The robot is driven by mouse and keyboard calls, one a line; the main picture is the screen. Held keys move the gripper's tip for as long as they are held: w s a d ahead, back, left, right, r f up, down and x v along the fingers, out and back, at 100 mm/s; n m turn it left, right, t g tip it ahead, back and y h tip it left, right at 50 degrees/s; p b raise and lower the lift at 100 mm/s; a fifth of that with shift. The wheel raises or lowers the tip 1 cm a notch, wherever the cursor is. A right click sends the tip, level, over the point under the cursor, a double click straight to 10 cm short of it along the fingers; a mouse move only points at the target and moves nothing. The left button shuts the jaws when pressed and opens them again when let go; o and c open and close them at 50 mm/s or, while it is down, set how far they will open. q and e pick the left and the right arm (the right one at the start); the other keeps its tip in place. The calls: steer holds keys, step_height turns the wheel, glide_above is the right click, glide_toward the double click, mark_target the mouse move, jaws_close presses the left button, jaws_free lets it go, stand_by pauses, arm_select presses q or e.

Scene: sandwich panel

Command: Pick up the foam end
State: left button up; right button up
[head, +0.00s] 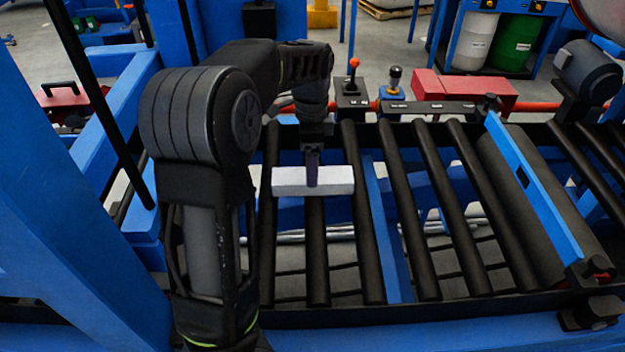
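The foam end (337,182) is a white, flat block lying across the black rollers left of the picture's middle. My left gripper (312,170) reaches it from behind and above, with a dark finger overlapping the middle of the block. Only one finger shows clearly; the other is hidden. I cannot tell whether the fingers touch or grip the foam. The block appears level and at roller height. My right gripper is not in view.
Black rollers (408,212) with open gaps run across the conveyor. A blue bar (534,188) lies over a wide roller at right. A red-knobbed lever (353,75) and a blue-based joystick (394,80) stand behind the conveyor. A blue frame (60,225) stands at left.

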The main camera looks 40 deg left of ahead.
arm_select(q)
steer(key=shift+f, duration=0.1)
step_height(320, 180, down, 5)
steer(key=shift+s+a+p, duration=0.15)
steer(key=shift+p, duration=0.3)
steer(key=shift+c, duration=0.4)
steer(key=c, duration=1.4)
